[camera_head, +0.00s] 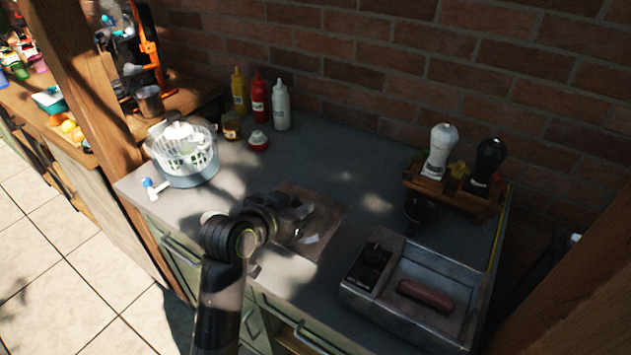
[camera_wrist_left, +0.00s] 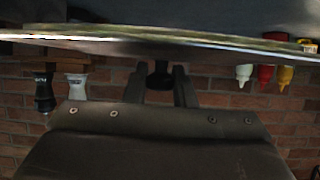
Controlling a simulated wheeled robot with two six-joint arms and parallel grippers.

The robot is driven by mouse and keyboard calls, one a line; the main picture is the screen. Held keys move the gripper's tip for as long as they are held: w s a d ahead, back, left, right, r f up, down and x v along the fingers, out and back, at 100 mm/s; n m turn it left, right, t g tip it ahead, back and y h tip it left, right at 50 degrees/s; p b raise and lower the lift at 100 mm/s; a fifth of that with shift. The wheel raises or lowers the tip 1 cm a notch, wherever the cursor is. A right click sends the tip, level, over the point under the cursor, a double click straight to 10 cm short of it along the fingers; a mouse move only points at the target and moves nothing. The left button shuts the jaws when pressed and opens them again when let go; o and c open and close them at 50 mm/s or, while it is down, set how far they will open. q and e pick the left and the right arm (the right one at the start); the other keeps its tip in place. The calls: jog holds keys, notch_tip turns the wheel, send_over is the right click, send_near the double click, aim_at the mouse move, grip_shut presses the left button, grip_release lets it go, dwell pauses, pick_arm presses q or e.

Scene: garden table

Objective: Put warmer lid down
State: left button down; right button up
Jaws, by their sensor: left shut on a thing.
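My left gripper (camera_head: 302,228) is shut over a flat brownish, shiny panel (camera_head: 327,214) at the middle front of the counter, which looks like the warmer lid. In the left wrist view a dark knob (camera_wrist_left: 160,75) sits between my left fingers (camera_wrist_left: 160,90), and a thin-edged flat surface crosses the top. I cannot tell whether the lid touches the counter. The warmer (camera_head: 398,310) is an open metal box at the front right, with a dark section at its left and a brown sausage (camera_head: 426,295) inside. My right gripper is not in view.
A salad spinner (camera_head: 188,174) stands at the left. Yellow (camera_head: 239,92), red (camera_head: 259,99) and white (camera_head: 281,108) bottles stand by the brick wall. A wooden rack (camera_head: 452,198) with white and black mills is at the right, a dark cup (camera_head: 420,208) before it. The middle back counter is clear.

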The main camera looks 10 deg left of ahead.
pick_arm(q)
jog(key=shift+a+r, duration=0.1)
jog(key=shift+r, duration=0.5)
jog(key=s+a+r+n+y, duration=0.2)
jog(key=a+r+n+y, duration=0.2)
jog(key=r, duration=0.8)
jog(key=shift+a+t, duration=0.4)
jog(key=shift+a, duration=0.2)
jog(key=d+f+m+h, duration=0.1)
jog(key=f, duration=0.3)
jog(key=w+d+f+m+h, duration=0.1)
jog(key=d+f, duration=0.1)
jog(key=f, duration=0.2)
jog(key=w+d+f+m+h, duration=0.1)
jog(key=d+f+m+h, duration=0.1)
jog(key=f, duration=0.2)
jog(key=shift+d+f+g, duration=0.2)
jog(key=shift+f+g, duration=0.15)
jog(key=shift+g, duration=0.05)
jog(key=shift+f+p, duration=0.4)
jog(key=shift+f, duration=4.4)
